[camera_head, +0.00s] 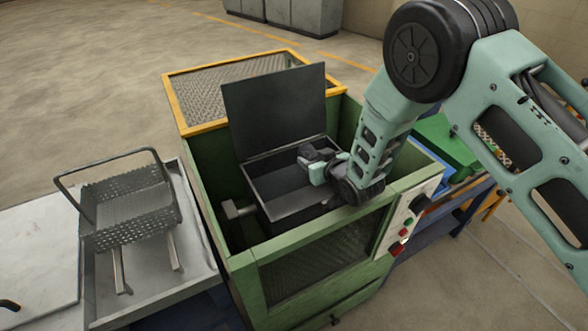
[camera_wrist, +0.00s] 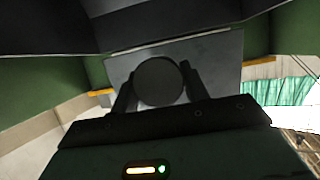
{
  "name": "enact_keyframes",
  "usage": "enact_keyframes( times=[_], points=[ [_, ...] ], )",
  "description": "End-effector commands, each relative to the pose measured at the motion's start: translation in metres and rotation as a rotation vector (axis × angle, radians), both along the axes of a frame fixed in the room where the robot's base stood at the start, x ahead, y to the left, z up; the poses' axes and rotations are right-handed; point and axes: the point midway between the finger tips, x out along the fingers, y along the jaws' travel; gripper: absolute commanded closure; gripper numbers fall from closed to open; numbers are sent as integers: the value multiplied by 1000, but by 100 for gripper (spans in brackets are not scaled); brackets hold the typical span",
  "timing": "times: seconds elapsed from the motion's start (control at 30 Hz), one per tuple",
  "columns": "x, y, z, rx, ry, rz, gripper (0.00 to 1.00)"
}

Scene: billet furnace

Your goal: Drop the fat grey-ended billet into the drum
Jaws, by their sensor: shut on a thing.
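The drum (camera_head: 285,208) is a dark grey box-shaped vessel on an axle inside a green housing, with its lid (camera_head: 277,110) standing open. My gripper (camera_head: 312,163) is over the drum's opening, near its right end. In the wrist view, my gripper (camera_wrist: 159,88) is shut on a fat billet (camera_wrist: 159,80), whose round, dark grey end faces the camera between the fingers. In the head view the billet is hard to tell from the gripper. The drum's inside is dark, and I see no loose piece in its visible part.
The green housing (camera_head: 245,283) has a raised yellow-framed mesh cover (camera_head: 240,80) behind it and a button panel (camera_head: 405,228) at right. A perforated basket (camera_head: 130,217) with a handle stands on a metal tray (camera_head: 190,285) at left. My arm comes in over the right wall.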

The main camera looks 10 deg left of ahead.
Motion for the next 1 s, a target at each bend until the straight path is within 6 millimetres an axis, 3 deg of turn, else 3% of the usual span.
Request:
enact_keyframes(
  times=[0.03,0.1,0.13,0.37,0.53,1.0],
  points=[
    [1,1,3,4,-6,0,52],
    [1,1,3,4,-6,0,33],
    [1,1,3,3,-5,0,30],
    [-1,-1,-2,-3,4,0,30],
    [0,0,7,0,1,-1,30],
    [1,0,84,3,-5,0,30]
  ],
)
